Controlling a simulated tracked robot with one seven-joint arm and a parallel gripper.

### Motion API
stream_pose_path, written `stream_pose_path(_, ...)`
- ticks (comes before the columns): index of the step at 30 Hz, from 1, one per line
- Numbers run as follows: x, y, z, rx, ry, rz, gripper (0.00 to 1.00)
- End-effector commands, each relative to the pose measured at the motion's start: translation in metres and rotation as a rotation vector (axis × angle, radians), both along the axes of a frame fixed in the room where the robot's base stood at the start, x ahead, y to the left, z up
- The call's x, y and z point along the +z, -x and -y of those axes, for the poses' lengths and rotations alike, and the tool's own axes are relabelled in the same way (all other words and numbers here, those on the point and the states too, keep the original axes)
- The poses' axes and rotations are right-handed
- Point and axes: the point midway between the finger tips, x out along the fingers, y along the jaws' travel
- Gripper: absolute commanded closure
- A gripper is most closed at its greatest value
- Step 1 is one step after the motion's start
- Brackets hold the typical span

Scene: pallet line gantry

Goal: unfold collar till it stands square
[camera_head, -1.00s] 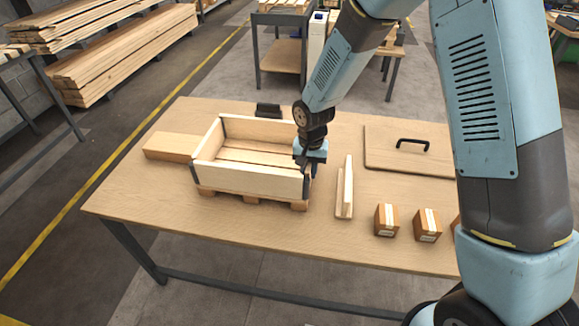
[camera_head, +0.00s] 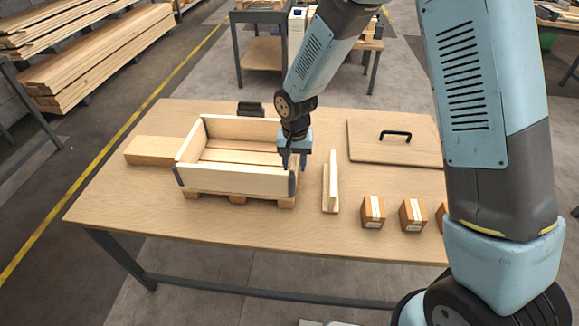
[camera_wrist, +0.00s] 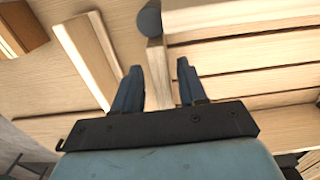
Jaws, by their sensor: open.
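The pale wooden collar (camera_head: 235,181) stands opened out on the small pallet (camera_head: 237,199), with dark hinges at its corners. Its near, left and far walls show in the head view; the right wall is mostly hidden behind my gripper (camera_head: 294,160). I cannot tell if the corners are exactly square. In the wrist view my gripper (camera_wrist: 159,72) is open, its fingers either side of the right wall's top edge (camera_wrist: 158,65). A round dark hinge (camera_wrist: 148,21) sits at the near corner, just beyond the fingertips. I cannot tell if the fingers touch the wall.
An L-shaped wooden piece (camera_head: 331,185) stands right of the collar. Small labelled boxes (camera_head: 373,212) sit near the front edge. A lid with a black handle (camera_head: 393,145) lies at back right, a wooden block (camera_head: 153,150) at left, and a dark object (camera_head: 250,109) behind.

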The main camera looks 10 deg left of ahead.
Motion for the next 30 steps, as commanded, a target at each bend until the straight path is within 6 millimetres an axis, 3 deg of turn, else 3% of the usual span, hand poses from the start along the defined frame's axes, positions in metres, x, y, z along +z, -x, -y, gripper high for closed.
stream_pose_path(15,0.095,0.001,0.002,-0.004,-0.001,0.002,0.58)
stream_pose_path(21,0.112,0.001,0.003,-0.006,0.0,0.0,0.58)
stream_pose_path(30,0.116,0.0,0.004,-0.008,0.0,-0.001,0.58)
